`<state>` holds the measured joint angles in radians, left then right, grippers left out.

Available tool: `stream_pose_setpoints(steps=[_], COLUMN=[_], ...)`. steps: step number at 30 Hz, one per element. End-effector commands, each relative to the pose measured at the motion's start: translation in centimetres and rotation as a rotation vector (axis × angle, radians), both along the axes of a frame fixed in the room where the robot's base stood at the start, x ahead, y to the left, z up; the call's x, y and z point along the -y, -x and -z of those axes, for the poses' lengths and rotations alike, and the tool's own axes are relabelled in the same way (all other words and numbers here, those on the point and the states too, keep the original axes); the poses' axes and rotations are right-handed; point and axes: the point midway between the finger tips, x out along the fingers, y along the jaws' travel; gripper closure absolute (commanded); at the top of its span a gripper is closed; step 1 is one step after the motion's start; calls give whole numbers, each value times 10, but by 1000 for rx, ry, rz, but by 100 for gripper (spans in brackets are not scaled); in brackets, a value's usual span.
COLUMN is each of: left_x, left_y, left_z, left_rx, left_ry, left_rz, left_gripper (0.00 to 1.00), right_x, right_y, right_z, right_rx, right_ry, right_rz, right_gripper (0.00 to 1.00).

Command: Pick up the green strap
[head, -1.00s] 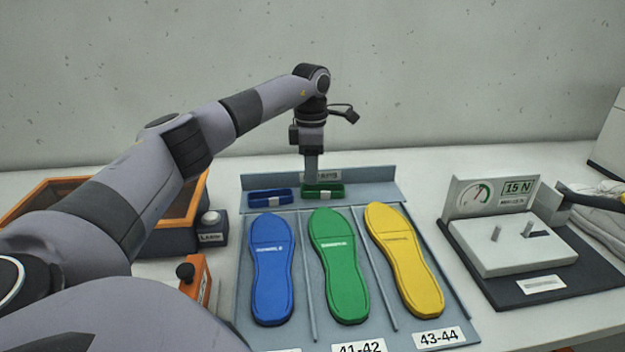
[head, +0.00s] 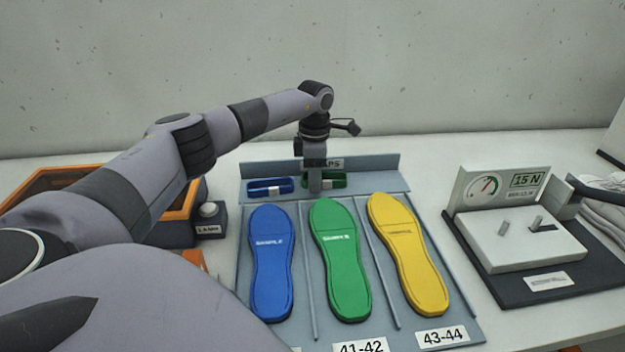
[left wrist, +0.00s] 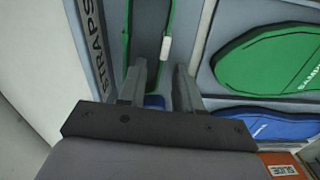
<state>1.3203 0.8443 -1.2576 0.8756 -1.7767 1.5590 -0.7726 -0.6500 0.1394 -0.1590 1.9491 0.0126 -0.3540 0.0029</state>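The green strap (head: 335,181) lies in the back row of the blue-grey tray, right of the blue strap (head: 270,187). My left gripper (head: 315,188) reaches down over the green strap's left part and hides some of it. In the left wrist view, the green strap (left wrist: 128,35) is a long loop with a white tag, just beyond my fingertips (left wrist: 161,66). The fingers are apart with nothing held between them. Part of the blue strap (left wrist: 155,101) shows between the fingers, lower down. My right gripper is not in view.
Blue (head: 271,265), green (head: 340,265) and yellow (head: 410,260) insoles lie in the tray lanes. A raised back wall (head: 375,166) stands close behind the straps. A gauge fixture (head: 515,235) is at right, an orange-rimmed box (head: 185,208) at left.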

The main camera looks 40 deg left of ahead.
Motion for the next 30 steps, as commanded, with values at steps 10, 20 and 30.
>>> stream_pose_setpoints(steps=[10, 20, 30], left_x=[0, 0, 0], left_y=[0, 0, -1], left_z=[0, -1, -40], left_rx=[0, 1, 6], left_ry=[0, -1, 0], left_rz=[0, 0, 0], left_gripper=[100, 100, 100], right_x=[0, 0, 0], right_y=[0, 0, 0], right_z=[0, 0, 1], right_rx=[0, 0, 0], right_ry=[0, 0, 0], right_rz=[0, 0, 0], right_gripper=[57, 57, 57])
